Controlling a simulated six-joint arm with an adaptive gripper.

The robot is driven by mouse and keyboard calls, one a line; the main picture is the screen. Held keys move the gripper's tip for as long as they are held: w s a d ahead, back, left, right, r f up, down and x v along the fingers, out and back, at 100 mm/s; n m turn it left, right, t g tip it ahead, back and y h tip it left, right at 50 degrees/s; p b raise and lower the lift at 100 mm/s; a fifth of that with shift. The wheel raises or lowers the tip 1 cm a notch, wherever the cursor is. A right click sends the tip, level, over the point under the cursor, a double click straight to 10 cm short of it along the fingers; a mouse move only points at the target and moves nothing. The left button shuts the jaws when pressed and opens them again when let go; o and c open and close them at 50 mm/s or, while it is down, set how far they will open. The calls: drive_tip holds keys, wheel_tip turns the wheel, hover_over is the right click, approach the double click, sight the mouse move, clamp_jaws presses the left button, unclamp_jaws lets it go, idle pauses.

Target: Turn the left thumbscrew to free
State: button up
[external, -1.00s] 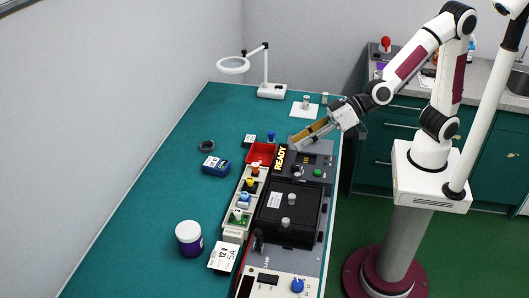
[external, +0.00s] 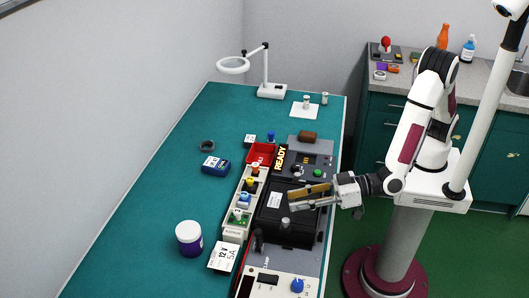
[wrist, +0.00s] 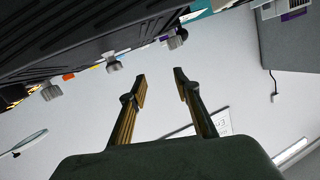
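My gripper (external: 290,201) reaches from the right over the black panel (external: 270,226), its two gold-lined fingers apart. In the wrist view my gripper (wrist: 162,84) is open with nothing between the fingertips. Several grey thumbscrews line the panel edge there: one at left (wrist: 50,91), one in the middle (wrist: 113,64) and one at right (wrist: 178,40). All stand apart from the fingers. In the external view a near thumbscrew (external: 285,222) and a far one (external: 298,171) show; the middle one is hidden by my gripper. Which is the task's left thumbscrew I cannot tell.
A READY sign (external: 280,158), a red bin (external: 261,153) and a cream tray of coloured parts (external: 233,233) border the panel on the left. The green bench (external: 150,190) is mostly clear at left.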

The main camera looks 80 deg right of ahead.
sight(292, 227)
drive_tip(key=s+a+f, duration=0.1)
drive_tip(key=s+f+t, duration=0.1)
drive_tip(key=s, duration=0.1)
drive_tip(key=s+a+f+t, duration=0.1)
drive_tip(key=s+f, duration=0.1)
drive_tip(key=shift+s+a+n+h, duration=0.25)
drive_tip(key=shift+a+n+h, duration=0.05)
drive_tip(key=shift+a+n, duration=0.1)
drive_tip(key=shift+s+f+t, duration=0.3)
drive_tip(key=shift+s, duration=0.3)
drive_tip(key=shift+w, duration=0.1)
drive_tip(key=shift+x, duration=3.85)
clamp_jaws()
